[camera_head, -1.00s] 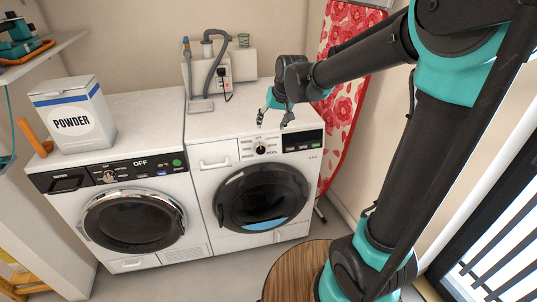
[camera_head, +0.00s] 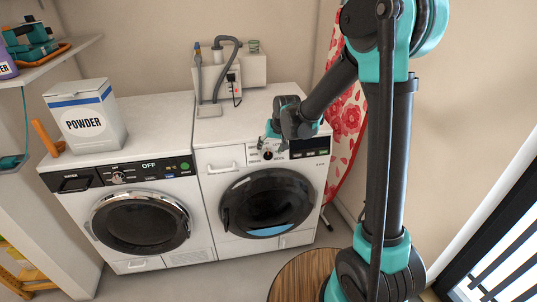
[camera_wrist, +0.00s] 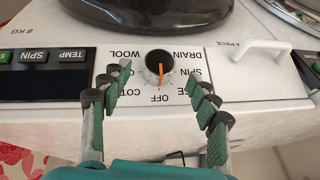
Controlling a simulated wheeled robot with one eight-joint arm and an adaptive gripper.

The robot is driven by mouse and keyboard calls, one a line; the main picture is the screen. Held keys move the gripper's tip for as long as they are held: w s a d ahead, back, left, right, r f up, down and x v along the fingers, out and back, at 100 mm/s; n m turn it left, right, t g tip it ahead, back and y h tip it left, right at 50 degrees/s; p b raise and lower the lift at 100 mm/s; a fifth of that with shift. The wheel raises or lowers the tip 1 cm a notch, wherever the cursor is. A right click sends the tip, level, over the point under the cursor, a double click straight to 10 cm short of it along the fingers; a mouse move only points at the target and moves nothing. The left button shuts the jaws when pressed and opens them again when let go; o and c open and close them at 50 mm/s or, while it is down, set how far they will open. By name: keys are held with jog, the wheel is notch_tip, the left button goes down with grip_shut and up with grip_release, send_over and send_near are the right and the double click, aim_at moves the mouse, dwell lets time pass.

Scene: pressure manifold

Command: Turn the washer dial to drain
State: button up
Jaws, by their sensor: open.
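The washer (camera_head: 222,225) is the right-hand white machine in the head view, with a dark round door. Its dial (camera_head: 268,155) is on the front panel, partly hidden by my gripper (camera_head: 270,142). In the wrist view the panel appears upside down. There the dial (camera_wrist: 159,67) is a dark knob with an orange pointer directed at the OFF label (camera_wrist: 161,98). DRAIN (camera_wrist: 188,54) and WOOL (camera_wrist: 125,56) are printed around it. My gripper (camera_wrist: 158,74) is open, with one finger on each side of the dial in the picture. No contact is visible.
A white drawer handle (camera_wrist: 262,50) and dark buttons (camera_wrist: 52,56) flank the dial. A second front-loading machine (camera_head: 72,205) stands at left, bearing a powder box (camera_head: 86,118). A round wooden stool (camera_head: 292,278) is in front. A red floral ironing board (camera_head: 345,125) stands right.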

aim_at(268, 154)
jog(key=shift+x, duration=2.15)
jog(key=shift+c, duration=0.4)
jog(key=c, duration=1.1)
